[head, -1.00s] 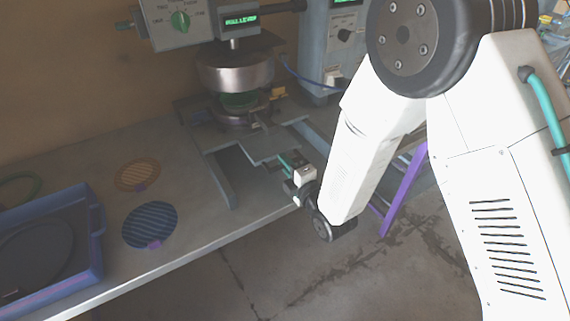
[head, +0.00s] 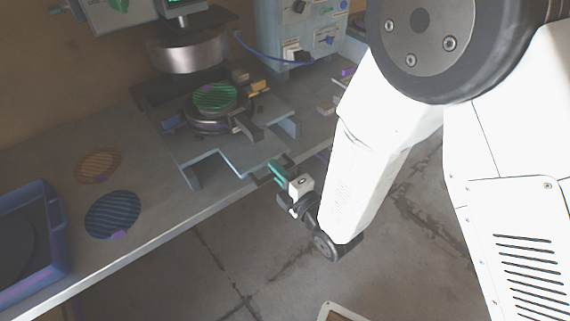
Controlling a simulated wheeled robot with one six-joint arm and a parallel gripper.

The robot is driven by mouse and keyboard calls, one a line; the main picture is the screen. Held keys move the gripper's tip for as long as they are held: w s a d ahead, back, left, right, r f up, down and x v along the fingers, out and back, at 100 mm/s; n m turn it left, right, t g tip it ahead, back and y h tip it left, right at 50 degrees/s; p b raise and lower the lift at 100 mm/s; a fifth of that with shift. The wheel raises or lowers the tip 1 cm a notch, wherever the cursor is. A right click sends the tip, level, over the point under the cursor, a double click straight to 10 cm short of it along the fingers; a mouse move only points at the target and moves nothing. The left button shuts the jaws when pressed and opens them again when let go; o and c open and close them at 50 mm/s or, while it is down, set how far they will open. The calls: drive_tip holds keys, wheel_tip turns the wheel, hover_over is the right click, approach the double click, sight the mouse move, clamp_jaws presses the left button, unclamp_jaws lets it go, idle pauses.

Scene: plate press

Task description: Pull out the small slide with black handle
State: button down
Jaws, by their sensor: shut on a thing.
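The small slide (head: 236,150) is a flat grey plate on the press, sticking out toward the table's front edge. A round carrier with a green ribbed disc (head: 214,97) sits above its inner part, in front of the metal press head (head: 188,54). My gripper (head: 272,172) is at the slide's front end, just past the table edge, with teal fingers. It is shut on the slide's black handle, which is mostly hidden between and behind the fingers.
A blue ribbed disc (head: 113,215) and an orange disc (head: 98,166) lie on the table (head: 150,190) at left. A blue tray (head: 60,240) stands at far left. Open floor lies in front.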

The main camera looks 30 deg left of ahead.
drive_tip(key=shift+s+a, duration=0.15)
drive_tip(key=shift+s, duration=0.2)
drive_tip(key=c, duration=1.5)
unclamp_jaws()
drive_tip(key=shift+s+a, duration=0.1)
drive_tip(key=shift+s, duration=0.05)
drive_tip(key=shift+d, duration=0.2)
drive_tip(key=v, duration=0.7)
drive_tip(key=shift+d, duration=0.3)
